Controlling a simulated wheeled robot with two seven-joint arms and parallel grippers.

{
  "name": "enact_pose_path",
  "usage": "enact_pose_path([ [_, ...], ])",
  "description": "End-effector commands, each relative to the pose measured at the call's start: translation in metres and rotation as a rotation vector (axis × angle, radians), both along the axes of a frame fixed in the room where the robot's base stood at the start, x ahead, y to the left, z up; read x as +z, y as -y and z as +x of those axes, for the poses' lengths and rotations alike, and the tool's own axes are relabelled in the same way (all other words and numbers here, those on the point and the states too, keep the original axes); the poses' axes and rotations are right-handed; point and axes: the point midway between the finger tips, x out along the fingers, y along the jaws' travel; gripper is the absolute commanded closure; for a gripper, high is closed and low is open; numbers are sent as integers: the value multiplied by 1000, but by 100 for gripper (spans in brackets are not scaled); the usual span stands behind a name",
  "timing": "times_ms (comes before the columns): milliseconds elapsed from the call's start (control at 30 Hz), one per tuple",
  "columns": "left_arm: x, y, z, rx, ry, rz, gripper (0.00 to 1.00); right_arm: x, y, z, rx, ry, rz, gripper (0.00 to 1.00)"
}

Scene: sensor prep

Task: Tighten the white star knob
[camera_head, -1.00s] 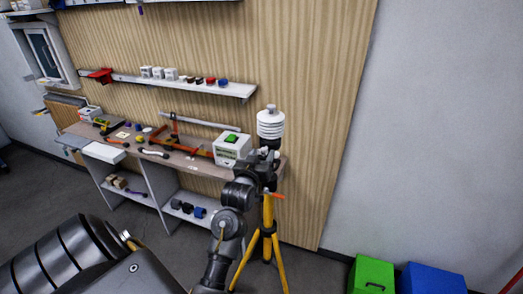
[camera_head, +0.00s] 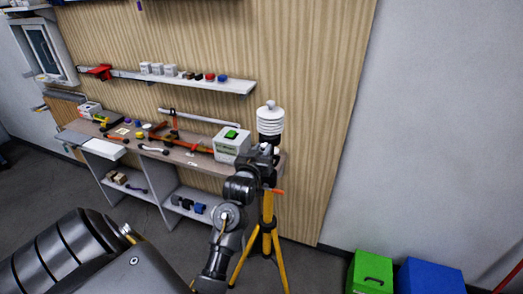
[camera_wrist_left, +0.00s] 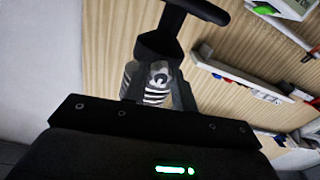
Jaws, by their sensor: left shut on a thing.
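A white louvred sensor (camera_head: 270,122) stands upright on a yellow tripod (camera_head: 268,215). My left gripper (camera_head: 266,158) is at the dark mount just under the louvres. In the left wrist view, the lobed star knob (camera_wrist_left: 158,71) looks pale grey in shade and sits between the fingers of my left gripper (camera_wrist_left: 157,84), which is shut on it. The sensor's striped louvres (camera_wrist_left: 155,97) show behind it. A black mount piece with a crossbar (camera_wrist_left: 190,18) rises beyond the fingers. In the head view the gripper hides the knob. My right gripper is out of view.
A wall shelf (camera_head: 235,86) hangs above. Green (camera_head: 371,273) and blue (camera_head: 430,278) bins are on the floor at right.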

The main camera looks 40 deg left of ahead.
Motion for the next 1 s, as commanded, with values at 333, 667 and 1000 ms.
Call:
enact_pose_path([
  [333, 2, 0, 0, 1, -64, 184, 96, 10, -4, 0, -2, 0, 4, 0],
  [667, 2, 1, 0, 0, -166, 477, 96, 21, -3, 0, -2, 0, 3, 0],
  [1000, 1, 1, 1, 1, -271, 784, 96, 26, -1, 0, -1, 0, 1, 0],
])
